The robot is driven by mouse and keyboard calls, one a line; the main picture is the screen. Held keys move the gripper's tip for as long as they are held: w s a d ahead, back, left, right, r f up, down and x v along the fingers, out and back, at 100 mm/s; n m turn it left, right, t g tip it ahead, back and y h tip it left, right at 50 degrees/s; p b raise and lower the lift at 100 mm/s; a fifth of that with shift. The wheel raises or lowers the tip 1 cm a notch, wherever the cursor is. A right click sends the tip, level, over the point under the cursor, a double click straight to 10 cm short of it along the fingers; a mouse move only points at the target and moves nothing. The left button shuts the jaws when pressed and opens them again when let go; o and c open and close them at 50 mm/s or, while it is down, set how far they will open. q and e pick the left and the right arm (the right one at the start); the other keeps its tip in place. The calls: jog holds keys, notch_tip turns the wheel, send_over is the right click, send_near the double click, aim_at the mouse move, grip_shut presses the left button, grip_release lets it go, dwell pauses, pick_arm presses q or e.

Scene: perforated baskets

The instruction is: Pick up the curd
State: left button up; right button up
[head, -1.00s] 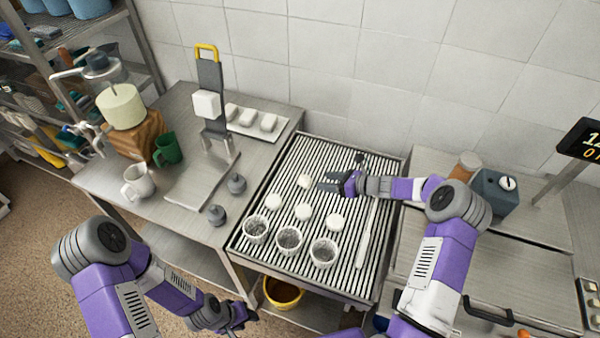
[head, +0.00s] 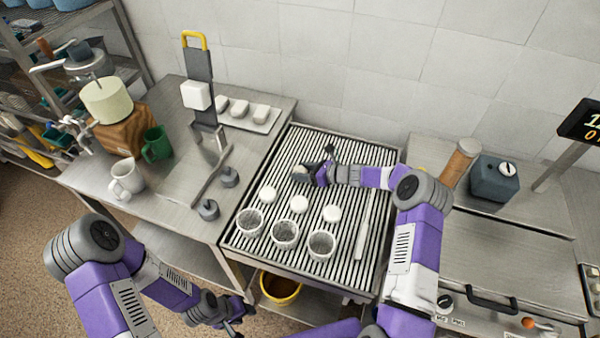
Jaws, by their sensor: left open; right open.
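A small white round curd (head: 299,170) lies on the slatted rack at the far end, partly hidden by my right gripper (head: 303,173). That gripper is open, with its fingers at the curd; I cannot tell whether they touch it. Three more white curds stand in a row nearer: left (head: 267,194), middle (head: 299,204) and right (head: 332,213). Three perforated baskets, left (head: 249,221), middle (head: 285,233) and right (head: 321,245), stand in front of them. My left gripper (head: 240,309) is open and empty, low beside the counter.
The slatted rack (head: 340,145) has free room at its back and right. A long pale tool (head: 364,225) lies along its right side. On the left counter are a tall press (head: 200,67), grey weights (head: 229,177), mugs and a tray of white blocks. A yellow bucket (head: 281,288) sits below.

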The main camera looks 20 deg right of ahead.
aim_at(303, 169)
jog(key=shift+c, duration=0.4)
jog(key=c, duration=0.6)
notch_tip(303, 169, up, 10)
jog(key=shift+p, duration=0.5)
